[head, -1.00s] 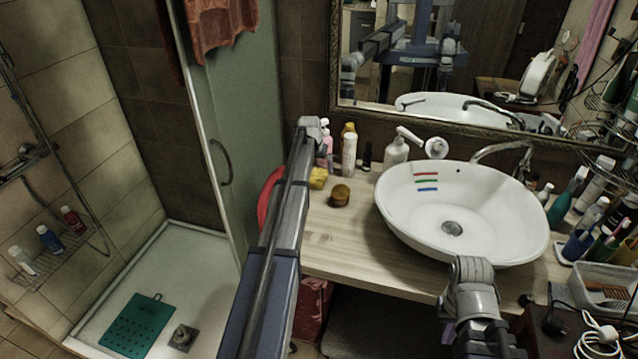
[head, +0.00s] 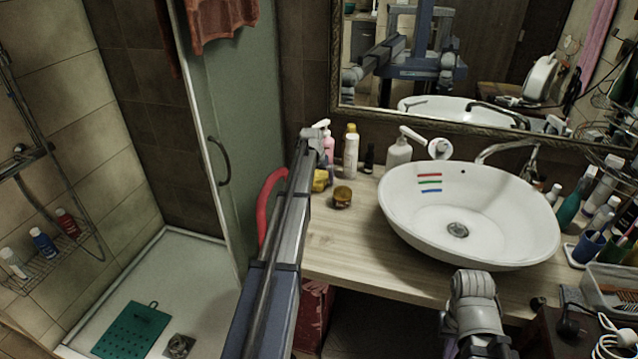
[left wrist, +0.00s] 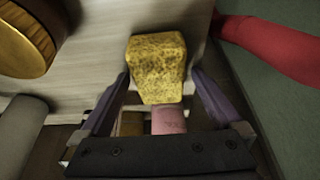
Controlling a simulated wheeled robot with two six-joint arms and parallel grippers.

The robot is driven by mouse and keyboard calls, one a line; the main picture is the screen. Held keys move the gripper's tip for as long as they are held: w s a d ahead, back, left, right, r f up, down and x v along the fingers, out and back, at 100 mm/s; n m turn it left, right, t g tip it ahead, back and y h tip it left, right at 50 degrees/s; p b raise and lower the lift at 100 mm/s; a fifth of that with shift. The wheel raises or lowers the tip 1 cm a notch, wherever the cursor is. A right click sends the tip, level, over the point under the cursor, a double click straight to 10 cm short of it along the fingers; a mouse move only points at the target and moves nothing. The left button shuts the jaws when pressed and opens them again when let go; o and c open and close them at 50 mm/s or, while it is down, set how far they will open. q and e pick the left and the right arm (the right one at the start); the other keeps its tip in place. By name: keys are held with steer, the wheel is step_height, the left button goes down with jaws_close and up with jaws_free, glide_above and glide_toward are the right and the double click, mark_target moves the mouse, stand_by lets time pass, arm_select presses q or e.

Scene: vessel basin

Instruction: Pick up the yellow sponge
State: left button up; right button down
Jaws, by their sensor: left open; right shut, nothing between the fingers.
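The yellow sponge (head: 320,182) stands at the left end of the wooden counter in the head view, partly hidden by my left arm. In the left wrist view the sponge (left wrist: 157,65) is ahead of my open left gripper (left wrist: 162,88), with its near part between the two fingertips. I see a gap on each side, and no grip on it. In the head view my left fingers are hidden behind the arm. My right arm shows at the bottom right in front of the basin, but its fingers are not visible.
A brown-gold jar (head: 342,196) stands close right of the sponge; several bottles (head: 351,153) stand behind. A red curved object (left wrist: 270,45) is close right in the wrist view. The white basin (head: 470,250) is to the right. Bare counter (head: 340,245) lies in front.

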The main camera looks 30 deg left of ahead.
arm_select(q)
steer(key=shift+f, duration=0.25)
steer(key=c, duration=1.3)
